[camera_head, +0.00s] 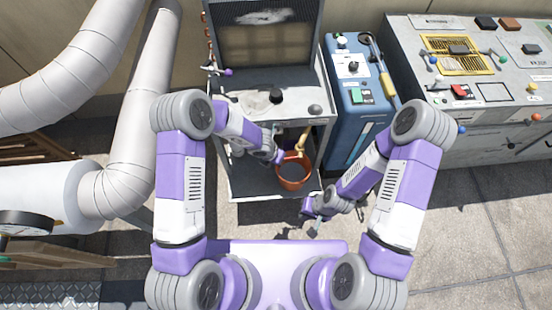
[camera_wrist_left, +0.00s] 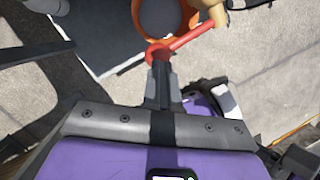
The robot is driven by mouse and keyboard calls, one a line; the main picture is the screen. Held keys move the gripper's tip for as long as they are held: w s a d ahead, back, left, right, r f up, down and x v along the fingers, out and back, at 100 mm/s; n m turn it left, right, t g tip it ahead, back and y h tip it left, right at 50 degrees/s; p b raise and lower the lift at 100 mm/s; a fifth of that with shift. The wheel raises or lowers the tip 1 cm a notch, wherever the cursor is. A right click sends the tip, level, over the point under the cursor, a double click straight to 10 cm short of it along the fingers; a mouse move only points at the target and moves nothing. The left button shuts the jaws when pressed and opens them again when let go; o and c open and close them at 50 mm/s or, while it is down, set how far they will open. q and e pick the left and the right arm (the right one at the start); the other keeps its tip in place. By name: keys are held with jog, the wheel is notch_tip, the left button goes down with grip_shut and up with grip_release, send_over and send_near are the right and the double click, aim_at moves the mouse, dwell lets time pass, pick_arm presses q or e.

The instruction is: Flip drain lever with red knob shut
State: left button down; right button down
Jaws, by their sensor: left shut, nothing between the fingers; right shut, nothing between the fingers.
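The drain lever (camera_wrist_left: 190,38) is a red bar in the left wrist view, running from a brass valve body (camera_wrist_left: 213,13) at upper right down to a rounded red knob (camera_wrist_left: 156,52). My left gripper (camera_wrist_left: 160,66) is shut and empty, with its tips right at the knob; I cannot tell whether they touch. In the head view my left gripper (camera_head: 279,157) is beside the brass drain pipe (camera_head: 302,143), and the lever is hidden there. My right gripper (camera_head: 314,224) is shut and empty, low over the floor at right of the condenser cabinet.
An orange-brown bucket (camera_head: 293,184) stands under the drain, inside the open condenser cabinet (camera_head: 262,187). A blue unit (camera_head: 352,95) stands close at its right, then a grey control bench (camera_head: 490,135). Large pipes (camera_head: 135,120) fill the left side. Paving at lower right is clear.

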pick_arm(q)
jog(key=shift+s+a+f, duration=0.3)
jog(key=shift+a+f, duration=0.05)
jog(key=shift+f, duration=0.1)
jog(key=s+a+r+p, duration=0.3)
jog(key=a+r, duration=0.3)
jog(key=r, duration=0.3)
jog(key=shift+s+r+p, duration=0.35)
jog(key=shift+s+p, duration=0.05)
